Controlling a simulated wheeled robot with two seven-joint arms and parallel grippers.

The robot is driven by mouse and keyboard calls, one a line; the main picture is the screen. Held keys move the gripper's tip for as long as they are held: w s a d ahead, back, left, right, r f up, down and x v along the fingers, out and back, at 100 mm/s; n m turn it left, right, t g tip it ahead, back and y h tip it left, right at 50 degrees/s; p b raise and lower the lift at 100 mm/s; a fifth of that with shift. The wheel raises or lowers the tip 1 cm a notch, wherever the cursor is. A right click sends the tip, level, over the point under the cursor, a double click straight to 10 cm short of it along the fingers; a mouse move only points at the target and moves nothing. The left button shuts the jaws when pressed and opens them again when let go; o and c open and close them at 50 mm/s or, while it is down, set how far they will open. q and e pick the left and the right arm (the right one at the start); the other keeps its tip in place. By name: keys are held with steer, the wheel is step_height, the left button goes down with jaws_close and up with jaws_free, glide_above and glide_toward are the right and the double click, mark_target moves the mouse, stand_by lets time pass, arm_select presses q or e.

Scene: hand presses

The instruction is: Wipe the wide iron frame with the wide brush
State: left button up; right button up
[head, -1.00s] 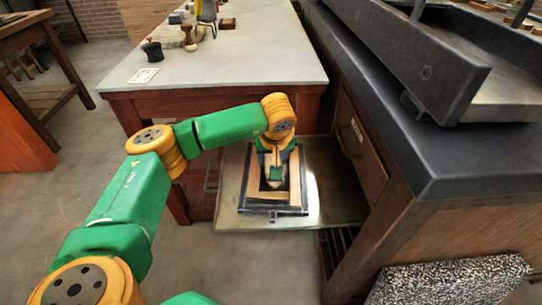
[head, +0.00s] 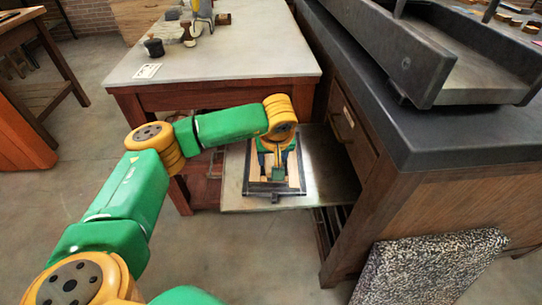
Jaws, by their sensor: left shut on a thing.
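The wide iron frame (head: 275,187) is a dark rectangular frame with pale wooden strips inside its edges. It lies flat on a metal shelf (head: 330,185) low between the two benches. My left gripper (head: 277,166) reaches down over the middle of the frame, its dark fingers on either side. It is shut on a small green and pale thing (head: 278,174), which seems to be the wide brush. The gripper hides part of the frame and most of the brush, so I cannot tell whether the brush touches the frame. My right gripper is out of view.
A pale-topped table (head: 220,60) with several small tools (head: 187,35) stands behind. A dark-topped bench (head: 385,110) with a raised metal tray (head: 440,70) borders the shelf on the right. A speckled block (head: 430,268) stands at the lower right. The floor at front is clear.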

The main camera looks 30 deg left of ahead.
arm_select(q)
step_height(320, 180, up, 4)
steer(key=p, duration=0.2)
steer(key=shift+f+p, duration=0.1)
steer(key=shift+p, duration=0.2)
steer(key=shift+r+p, duration=0.6)
steer(key=shift+r, duration=0.1)
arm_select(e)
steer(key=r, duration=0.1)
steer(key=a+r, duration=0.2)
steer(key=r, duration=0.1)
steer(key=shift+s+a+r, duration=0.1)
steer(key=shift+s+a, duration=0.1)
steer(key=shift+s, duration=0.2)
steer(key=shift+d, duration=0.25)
